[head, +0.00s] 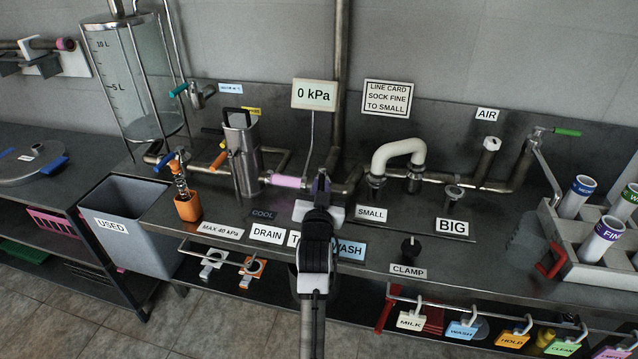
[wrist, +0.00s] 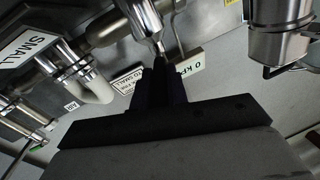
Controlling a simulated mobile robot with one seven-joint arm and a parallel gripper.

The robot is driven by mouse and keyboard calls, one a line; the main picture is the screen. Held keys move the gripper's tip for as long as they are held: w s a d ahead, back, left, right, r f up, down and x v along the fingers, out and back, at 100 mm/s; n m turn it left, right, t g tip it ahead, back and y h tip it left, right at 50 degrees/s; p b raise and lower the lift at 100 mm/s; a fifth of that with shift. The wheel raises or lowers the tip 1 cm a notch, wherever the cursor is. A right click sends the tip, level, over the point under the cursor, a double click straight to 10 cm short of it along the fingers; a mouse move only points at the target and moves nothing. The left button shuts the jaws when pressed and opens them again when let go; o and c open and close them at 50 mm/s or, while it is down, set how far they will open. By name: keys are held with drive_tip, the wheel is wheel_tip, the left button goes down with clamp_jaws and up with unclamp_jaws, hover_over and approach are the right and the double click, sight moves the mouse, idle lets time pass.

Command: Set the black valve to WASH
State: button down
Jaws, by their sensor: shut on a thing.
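My gripper (head: 321,188) is over the middle of the bench, above the position labels, with its fingers closed at the pipe line. In the wrist view the dark fingers (wrist: 161,75) are together below a metal pipe end. The black valve's handle is between or behind the fingers, and I cannot make out its angle. The DRAIN label (head: 267,233) is left of my arm and the WASH label (head: 350,250) is right of it. A middle label starting with T (head: 293,239) is mostly covered by my arm.
A pink sleeve (head: 288,181) on the pipe is just left of my gripper, and a white bent hose (head: 398,152) stands to the right. A steel jug (head: 243,160) stands farther left. The gauge sign (head: 314,95) reads 0 kPa. A black CLAMP knob (head: 410,247) is at the front edge.

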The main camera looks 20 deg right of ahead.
drive_tip(key=d+n+y+b, duration=0.1)
drive_tip(key=y+b, duration=0.1)
drive_tip(key=d+n+t+y+b, duration=0.1)
drive_tip(key=n+y+b, duration=0.1)
drive_tip(key=y+b, duration=0.1)
drive_tip(key=d+n+y+b, duration=0.1)
drive_tip(key=y+b, duration=0.1)
drive_tip(key=shift+s+d+f+n+t+y, duration=0.1)
drive_tip(key=shift+s+d+n+t+y, duration=0.2)
drive_tip(key=shift+s+d+n+y, duration=0.1)
drive_tip(key=shift+b, duration=0.3)
drive_tip(key=c, duration=1.4)
unclamp_jaws()
